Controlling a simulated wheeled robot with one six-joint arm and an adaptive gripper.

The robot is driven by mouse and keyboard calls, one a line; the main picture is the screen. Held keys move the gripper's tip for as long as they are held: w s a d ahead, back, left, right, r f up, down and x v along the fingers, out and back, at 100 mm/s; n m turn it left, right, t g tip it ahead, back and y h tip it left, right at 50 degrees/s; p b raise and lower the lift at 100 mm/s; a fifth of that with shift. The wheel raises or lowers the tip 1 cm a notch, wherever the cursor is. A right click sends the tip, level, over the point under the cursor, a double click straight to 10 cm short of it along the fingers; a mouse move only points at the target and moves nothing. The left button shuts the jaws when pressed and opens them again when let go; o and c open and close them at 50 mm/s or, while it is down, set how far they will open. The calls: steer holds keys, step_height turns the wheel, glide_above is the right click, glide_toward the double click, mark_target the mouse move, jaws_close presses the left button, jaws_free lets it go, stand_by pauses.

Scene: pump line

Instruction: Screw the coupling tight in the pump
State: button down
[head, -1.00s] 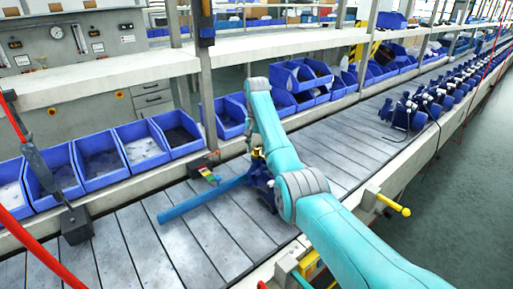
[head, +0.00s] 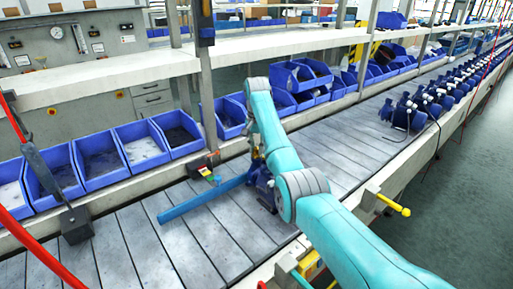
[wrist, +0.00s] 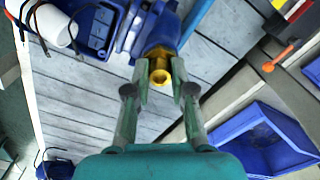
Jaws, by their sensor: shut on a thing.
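The brass coupling (wrist: 160,68) shows in the middle of the wrist view, at the end of a blue pipe neck on the pump (wrist: 162,33). My gripper (wrist: 160,82) is shut on the coupling, with one finger on each side of it. How deep the coupling sits in the pump is hidden. In the head view the blue pump (head: 262,181) stands on the slatted line, partly behind my arm. My gripper (head: 257,160) is small there, at the pump's top, and the coupling cannot be made out.
A long blue bar (head: 200,200) lies across the line beside the pump. Blue bins (head: 140,146) stand along the far side. More pumps (head: 407,112) stand farther along. A yellow-tipped handle (head: 394,204) sticks out at the near edge.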

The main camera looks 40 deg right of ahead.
mark_target(256, 148)
steer(key=shift+m, duration=0.5)
steer(key=shift+m, duration=0.6)
steer(key=c, duration=0.7)
jaws_free()
steer(key=shift+r, duration=0.15)
steer(key=shift+r, duration=2.85)
